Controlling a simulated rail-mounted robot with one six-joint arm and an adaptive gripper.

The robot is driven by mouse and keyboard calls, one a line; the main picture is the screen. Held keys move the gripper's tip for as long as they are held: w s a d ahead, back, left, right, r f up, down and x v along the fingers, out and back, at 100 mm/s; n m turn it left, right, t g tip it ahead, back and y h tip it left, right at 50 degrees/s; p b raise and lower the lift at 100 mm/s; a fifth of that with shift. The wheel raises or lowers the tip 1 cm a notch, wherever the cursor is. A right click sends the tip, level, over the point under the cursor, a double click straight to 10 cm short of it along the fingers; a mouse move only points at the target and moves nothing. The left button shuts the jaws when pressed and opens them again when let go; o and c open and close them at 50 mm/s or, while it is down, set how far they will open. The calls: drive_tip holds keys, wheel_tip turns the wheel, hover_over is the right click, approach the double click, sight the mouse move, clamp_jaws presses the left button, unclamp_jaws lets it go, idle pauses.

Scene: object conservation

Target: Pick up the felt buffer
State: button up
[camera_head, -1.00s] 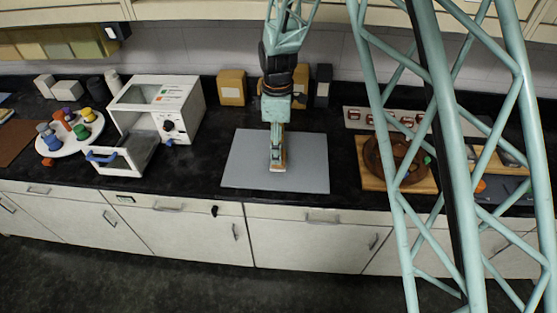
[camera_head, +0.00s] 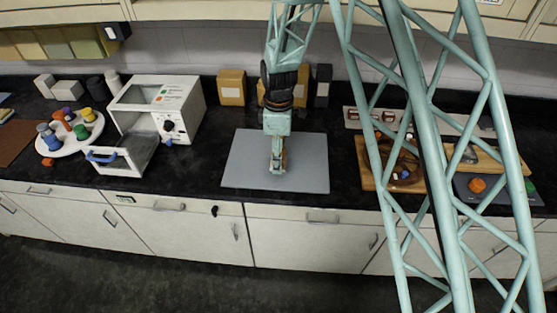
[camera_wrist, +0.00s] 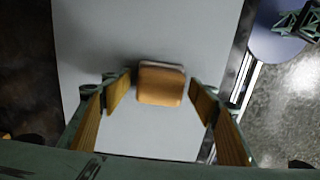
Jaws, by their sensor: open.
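The felt buffer, a small block with a tan wooden-looking top and a paler edge, lies on the grey mat (camera_head: 240,165). In the wrist view the buffer (camera_wrist: 160,85) sits between the two fingers of my gripper (camera_wrist: 158,95), with a visible gap on each side. My gripper (camera_head: 278,168) points down over the middle of the mat in the head view and is open, holding nothing. The fingers largely hide the buffer in the head view. I cannot tell the exact height of the fingertips above the mat.
A white oven-like box (camera_head: 180,95) with its door open stands left of the mat. A round white tray (camera_head: 90,132) with several coloured pieces is farther left. Yellow boxes (camera_head: 231,88) stand behind. A wooden board (camera_head: 368,178) lies to the right. The mat around the buffer is clear.

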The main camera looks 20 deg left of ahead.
drive_tip(key=c, duration=1)
drive_tip(key=shift+r, duration=0.15)
drive_tip(key=shift+r, duration=1.65)
drive_tip(key=s+d, duration=0.2)
drive_tip(key=s, duration=0.2)
drive_tip(key=s+d+r, duration=0.1)
drive_tip(key=s+d, duration=0.2)
drive_tip(key=s, duration=0.2)
drive_tip(key=s+d+b, duration=0.1)
drive_tip(key=s+d, duration=0.1)
drive_tip(key=s, duration=0.3)
drive_tip(key=shift+s+d+r, duration=0.1)
drive_tip(key=shift+d+r, duration=0.05)
drive_tip(key=shift+r, duration=0.05)
drive_tip(key=shift+o, duration=0.6)
